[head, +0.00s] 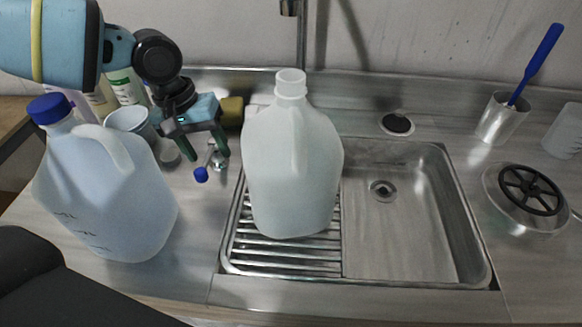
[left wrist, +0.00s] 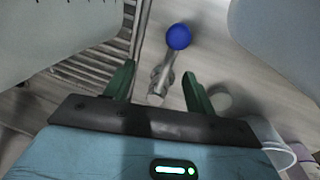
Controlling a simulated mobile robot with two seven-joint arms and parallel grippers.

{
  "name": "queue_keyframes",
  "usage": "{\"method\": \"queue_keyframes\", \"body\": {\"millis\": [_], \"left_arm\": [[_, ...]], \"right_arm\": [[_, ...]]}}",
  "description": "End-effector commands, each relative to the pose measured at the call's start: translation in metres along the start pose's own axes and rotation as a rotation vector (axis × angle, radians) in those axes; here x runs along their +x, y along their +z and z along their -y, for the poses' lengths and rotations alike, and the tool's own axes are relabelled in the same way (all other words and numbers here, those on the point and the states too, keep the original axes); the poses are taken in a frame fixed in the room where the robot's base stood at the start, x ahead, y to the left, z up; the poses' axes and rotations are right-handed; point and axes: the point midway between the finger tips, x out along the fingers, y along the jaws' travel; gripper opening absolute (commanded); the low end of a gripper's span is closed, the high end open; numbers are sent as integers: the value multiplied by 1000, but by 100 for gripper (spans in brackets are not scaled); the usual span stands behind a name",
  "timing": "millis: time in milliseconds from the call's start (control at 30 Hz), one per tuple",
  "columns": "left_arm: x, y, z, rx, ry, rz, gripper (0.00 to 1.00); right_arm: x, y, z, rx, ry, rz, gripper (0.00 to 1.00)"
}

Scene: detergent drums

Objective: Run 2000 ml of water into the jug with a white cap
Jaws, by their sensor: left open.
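The jug with the white top (head: 291,165) stands upright on the slatted rack in the sink's left part. It is translucent, its handle faces the camera, and I cannot tell its water level. The tap spout (head: 289,7) is at the top edge, with no stream visible. A small metal tap lever with a blue ball (head: 201,174) sits left of the sink. My left gripper (head: 198,156) is open and empty above the lever. In the left wrist view, the lever (left wrist: 163,75) lies between and beyond the green fingers. My right gripper is not in view.
A blue-capped jug (head: 110,195) stands close on the left. Bottles (head: 125,85) and a white cup (head: 130,122) are behind it. The sink basin's right part (head: 405,225) is empty. A brush holder (head: 497,118) and a round lid (head: 525,190) are at right.

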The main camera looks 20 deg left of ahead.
Motion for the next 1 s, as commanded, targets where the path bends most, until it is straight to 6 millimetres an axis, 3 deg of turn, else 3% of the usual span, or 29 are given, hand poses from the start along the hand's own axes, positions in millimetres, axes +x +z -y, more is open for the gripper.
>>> {"method": "queue_keyframes", "body": {"millis": [267, 1000], "left_arm": [[-3, 0, 0, 0, 0, -1, 55], [-41, 0, -3, 1, 0, -2, 55]], "right_arm": [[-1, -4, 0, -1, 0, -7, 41], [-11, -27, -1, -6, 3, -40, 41]]}}
